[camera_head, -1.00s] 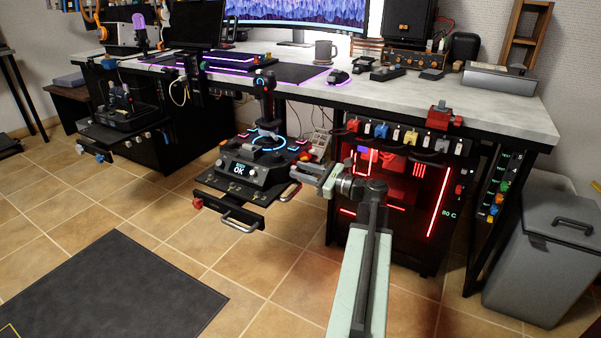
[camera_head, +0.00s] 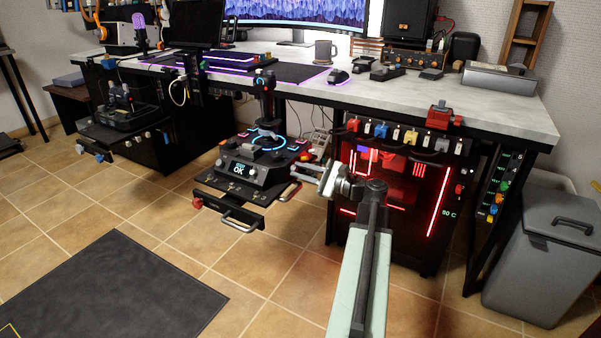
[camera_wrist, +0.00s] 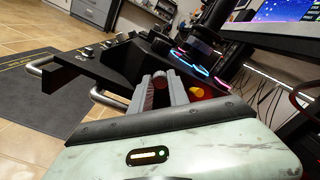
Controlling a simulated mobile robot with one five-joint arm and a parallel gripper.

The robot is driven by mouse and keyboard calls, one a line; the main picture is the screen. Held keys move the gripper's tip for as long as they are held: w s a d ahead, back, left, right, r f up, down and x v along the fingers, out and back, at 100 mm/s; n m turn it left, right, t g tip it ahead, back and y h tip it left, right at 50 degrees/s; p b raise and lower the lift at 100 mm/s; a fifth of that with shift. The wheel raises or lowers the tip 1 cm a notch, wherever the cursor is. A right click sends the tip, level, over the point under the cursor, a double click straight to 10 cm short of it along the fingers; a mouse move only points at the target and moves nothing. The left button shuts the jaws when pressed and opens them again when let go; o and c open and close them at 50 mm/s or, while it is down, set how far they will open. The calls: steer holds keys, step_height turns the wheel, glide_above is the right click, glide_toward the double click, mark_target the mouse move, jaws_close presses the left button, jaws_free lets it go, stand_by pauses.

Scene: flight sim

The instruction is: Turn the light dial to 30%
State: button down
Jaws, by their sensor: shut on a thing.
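My gripper (camera_head: 325,176) is at the right side of the joystick unit, beside the pull-out tray's right handle. In the wrist view its two grey fingers (camera_wrist: 160,92) are closed around a small dark red knob (camera_wrist: 160,84), which looks like the light dial. The fingers hide most of the knob, and I cannot read any percentage mark. The joystick unit (camera_head: 248,170) is black with blue-lit rings and a small screen reading "OK". A second red knob (camera_head: 197,203) sits at the tray's left front corner.
Metal handles (camera_head: 240,222) stick out from the tray front. A red-lit computer case (camera_head: 400,200) stands under the desk, close to my arm's right. A row of coloured switches (camera_head: 395,135) hangs above it. A grey bin (camera_head: 545,260) is at far right.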

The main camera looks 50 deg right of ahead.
steer(key=n, duration=0.7)
steer(key=shift+a, duration=0.1)
steer(key=n, duration=0.4)
steer(key=shift+f, duration=0.1)
steer(key=shift+n, duration=1.8)
steer(key=c, duration=1.3)
jaws_free()
steer(key=shift+o, duration=0.2)
steer(key=v, duration=0.7)
steer(key=shift+s, duration=0.4)
